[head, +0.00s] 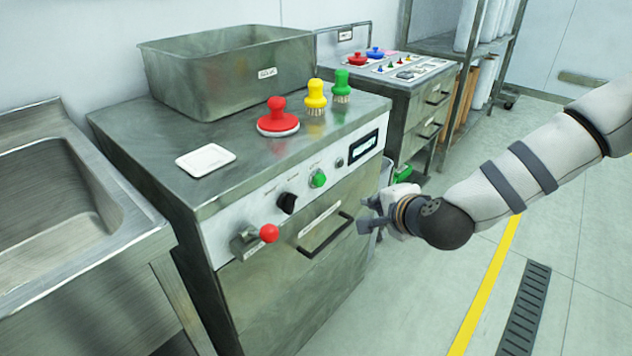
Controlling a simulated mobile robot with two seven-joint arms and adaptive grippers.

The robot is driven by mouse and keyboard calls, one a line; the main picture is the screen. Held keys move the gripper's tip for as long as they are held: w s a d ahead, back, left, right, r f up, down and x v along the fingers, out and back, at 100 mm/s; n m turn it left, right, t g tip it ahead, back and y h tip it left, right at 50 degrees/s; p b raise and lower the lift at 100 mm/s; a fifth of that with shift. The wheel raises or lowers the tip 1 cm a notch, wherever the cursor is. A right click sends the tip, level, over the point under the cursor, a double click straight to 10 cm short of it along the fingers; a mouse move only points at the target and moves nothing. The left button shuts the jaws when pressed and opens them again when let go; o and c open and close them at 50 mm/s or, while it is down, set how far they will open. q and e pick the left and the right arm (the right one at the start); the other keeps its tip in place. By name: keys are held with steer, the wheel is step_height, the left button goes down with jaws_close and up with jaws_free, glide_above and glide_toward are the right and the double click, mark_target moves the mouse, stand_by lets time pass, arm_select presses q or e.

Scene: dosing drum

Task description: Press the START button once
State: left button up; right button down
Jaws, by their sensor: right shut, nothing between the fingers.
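A green button (318,178) sits on the light front panel of the steel cabinet; the small labels on the panel are too blurred to read, so I cannot confirm which one says START. A black knob (287,202) is to its left and a small dark round control (339,162) to its right. My right gripper (366,213) is shut and empty, in front of the cabinet, to the right of and lower than the green button and apart from it. My left gripper is not in view.
A red-balled lever (268,233) and a drawer handle (325,237) stick out from the cabinet (250,290). A red-handled tool (278,118), yellow brush (315,95), green brush (341,86), white dish (206,160) and steel bin (225,75) are on top. A sink (50,210) is left.

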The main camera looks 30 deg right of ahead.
mark_target(319, 180)
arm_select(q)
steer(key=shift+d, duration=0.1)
